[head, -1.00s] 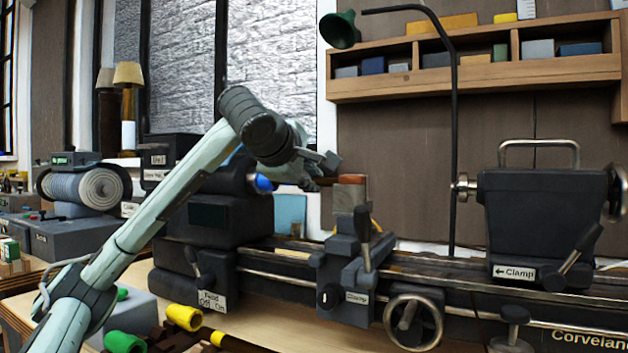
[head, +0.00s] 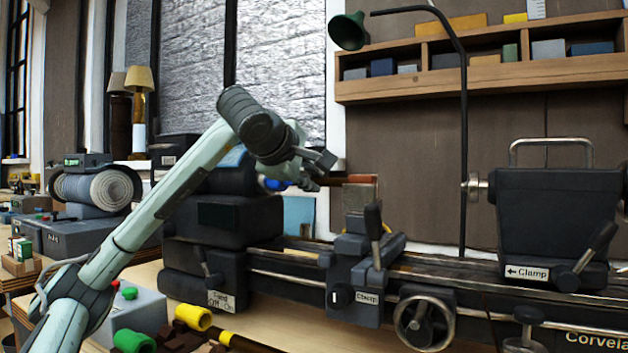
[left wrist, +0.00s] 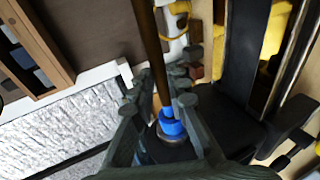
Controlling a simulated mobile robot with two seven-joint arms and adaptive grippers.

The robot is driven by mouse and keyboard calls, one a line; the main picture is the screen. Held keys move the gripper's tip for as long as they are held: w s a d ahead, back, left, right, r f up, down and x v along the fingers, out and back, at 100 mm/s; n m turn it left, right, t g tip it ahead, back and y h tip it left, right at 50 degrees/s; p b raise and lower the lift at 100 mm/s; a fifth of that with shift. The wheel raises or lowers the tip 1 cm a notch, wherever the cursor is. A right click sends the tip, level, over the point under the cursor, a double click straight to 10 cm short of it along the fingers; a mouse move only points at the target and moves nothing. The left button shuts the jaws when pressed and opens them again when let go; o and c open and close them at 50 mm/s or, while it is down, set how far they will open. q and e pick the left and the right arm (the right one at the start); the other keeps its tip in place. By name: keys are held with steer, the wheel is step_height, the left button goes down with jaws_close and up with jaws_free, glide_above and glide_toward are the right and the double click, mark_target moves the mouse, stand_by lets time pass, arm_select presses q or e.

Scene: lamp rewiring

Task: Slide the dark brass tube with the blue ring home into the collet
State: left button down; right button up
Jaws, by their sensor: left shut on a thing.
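The dark brass tube (left wrist: 150,62) runs lengthwise between the fingers of my left gripper (left wrist: 158,92) in the left wrist view. Blue bands (left wrist: 171,127) show at its lower end, against a pale metal ring at the collet (left wrist: 160,136). How much of the tube is inside is hidden. In the head view my left gripper (head: 318,172) is shut on the tube, between the dark headstock and the tool post. A short brown length of tube (head: 334,181) shows right of the fingers, and blue (head: 275,184) shows to their left. My right gripper is not in view.
The tool post (head: 359,193) with its lever stands close right of my left gripper. The tailstock (head: 556,225) is farther right along the lathe bed. A green lamp (head: 348,30) hangs above. Yellow (head: 194,317) and green (head: 134,341) cylinders lie in front.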

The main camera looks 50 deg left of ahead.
arm_select(q)
steer(key=c, duration=1.4)
jaws_free()
steer(key=v, duration=1.2)
